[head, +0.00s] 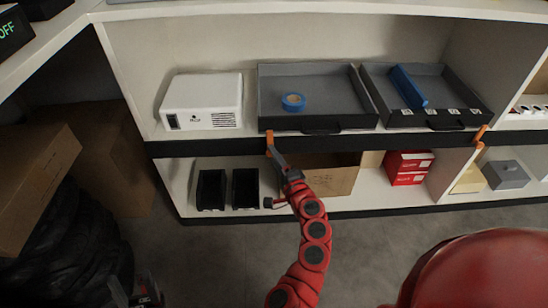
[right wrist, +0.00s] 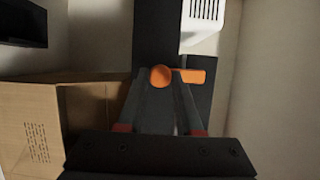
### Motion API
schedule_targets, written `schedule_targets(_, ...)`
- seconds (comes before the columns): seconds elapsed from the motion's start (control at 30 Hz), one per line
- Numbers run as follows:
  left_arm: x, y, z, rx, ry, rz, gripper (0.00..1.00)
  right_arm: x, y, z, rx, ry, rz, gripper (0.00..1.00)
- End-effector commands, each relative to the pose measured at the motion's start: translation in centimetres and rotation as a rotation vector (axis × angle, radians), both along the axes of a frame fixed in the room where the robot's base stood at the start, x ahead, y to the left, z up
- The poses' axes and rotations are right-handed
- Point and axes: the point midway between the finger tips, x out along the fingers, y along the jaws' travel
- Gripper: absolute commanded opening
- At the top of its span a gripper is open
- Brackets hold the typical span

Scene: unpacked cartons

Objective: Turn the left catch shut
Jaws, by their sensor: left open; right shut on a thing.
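The left catch (head: 269,138) is a small orange piece on the dark front edge of the upper shelf, below the left corner of a grey tray. In the right wrist view the catch (right wrist: 190,76) shows a round hub and a bar pointing right, across the dark edge. My right gripper (head: 271,150) reaches up to it, shut on the catch, with its fingers (right wrist: 162,82) on either side of the hub. My left gripper (head: 137,283) is low at the left, open, empty and partly cut off by the frame. Another orange catch (head: 480,136) sits at the right end of the edge.
On the upper shelf stand a white device (head: 203,97), the grey tray (head: 302,122) with blue tape, and another tray (head: 400,116) with a blue item. Below are black bins (head: 211,190), a carton (head: 335,180) and red boxes (head: 407,167). Cartons (head: 105,150) stand left.

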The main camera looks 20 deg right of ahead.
Motion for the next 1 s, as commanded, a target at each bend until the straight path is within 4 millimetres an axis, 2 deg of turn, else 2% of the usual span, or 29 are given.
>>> schedule_targets(0.17, 0.0, 0.0, 0.0, 0.0, 0.0, 0.0, 0.5, 0.0, 0.0, 0.0, -0.001, 0.001, 0.0, 0.0)
schedule_targets(0.2, 0.0, 0.0, 0.0, 0.0, 0.0, 0.0, 0.5, 0.0, 0.0, 0.0, -0.001, 0.001, 0.0, 0.4)
schedule_targets(0.33, 0.0, 0.0, 0.0, 0.0, 0.0, 0.0, 0.5, 0.0, 0.0, 0.0, -0.001, 0.001, 0.0, 0.63)
schedule_targets(0.63, 0.0, 0.0, 0.0, -0.001, 0.0, 0.0, 0.5, -0.1, 0.0, 0.0, -0.001, 0.001, 0.0, 0.63)
schedule_targets(0.73, 0.0, 0.1, 0.2, -0.003, 0.0, 0.001, 0.5, -0.7, -0.1, 0.0, 0.0, 0.001, -0.003, 0.63)
schedule_targets(0.87, -0.1, 0.2, 0.7, -0.011, -0.001, 0.005, 0.5, -2.6, -0.3, 0.1, 0.001, 0.003, -0.002, 0.63)
schedule_targets(1.0, -0.1, 0.4, 1.2, -0.024, -0.001, 0.012, 0.5, -6.1, -0.8, 0.1, 0.0, 0.004, -0.005, 0.63)
